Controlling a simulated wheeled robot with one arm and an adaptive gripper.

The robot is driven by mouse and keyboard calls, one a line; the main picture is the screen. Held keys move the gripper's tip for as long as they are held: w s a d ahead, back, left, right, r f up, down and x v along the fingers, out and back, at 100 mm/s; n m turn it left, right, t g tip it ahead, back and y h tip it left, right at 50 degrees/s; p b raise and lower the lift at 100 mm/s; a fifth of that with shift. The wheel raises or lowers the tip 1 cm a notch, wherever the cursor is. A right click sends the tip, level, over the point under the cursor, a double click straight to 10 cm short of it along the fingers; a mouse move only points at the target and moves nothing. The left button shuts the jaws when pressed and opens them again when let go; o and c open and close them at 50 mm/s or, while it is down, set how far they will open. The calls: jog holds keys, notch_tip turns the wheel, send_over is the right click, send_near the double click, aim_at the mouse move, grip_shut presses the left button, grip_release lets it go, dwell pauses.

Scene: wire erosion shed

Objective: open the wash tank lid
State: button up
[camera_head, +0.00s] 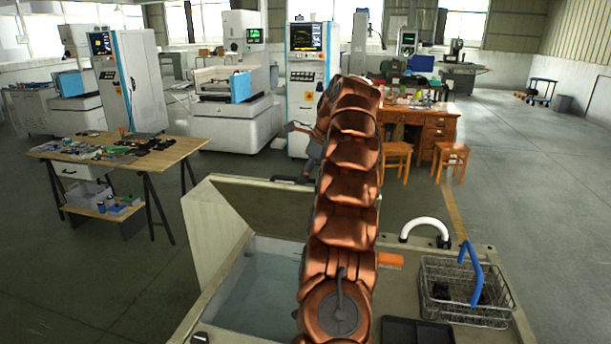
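The wash tank (235,328) is at the bottom centre, with pale bluish liquid showing through its opening. Its lid (262,208) stands raised at the tank's far side, inner face toward me, with a pale slanted panel at its left. A dark bar, perhaps the lid's handle, shows at its top edge. My copper-coloured arm reaches up over the tank and hides its right part and the lid's right end. My gripper (302,152) is partly hidden behind the arm, just above the lid's top edge. I cannot tell whether it touches the lid or how its fingers stand.
Right of the tank, the bench top carries a wire basket (462,312) with a blue handle, a white curved pipe (425,224) and a dark tray (415,331). A cluttered table (60,157) stands left. A wooden desk and stools stand behind. Open floor lies at right.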

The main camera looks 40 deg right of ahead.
jog(key=shift+s+d+r, duration=0.15)
jog(key=shift+r, duration=0.05)
jog(key=s+d, duration=0.1)
jog(key=s, duration=0.2)
jog(key=s+d, duration=0.2)
jog(key=s, duration=0.2)
jog(key=s+d, duration=0.1)
jog(key=s, duration=0.3)
jog(key=shift+s+d+r, duration=0.1)
jog(key=shift+d+r, duration=0.15)
jog(key=shift+d, duration=0.1)
jog(key=shift+a, duration=0.1)
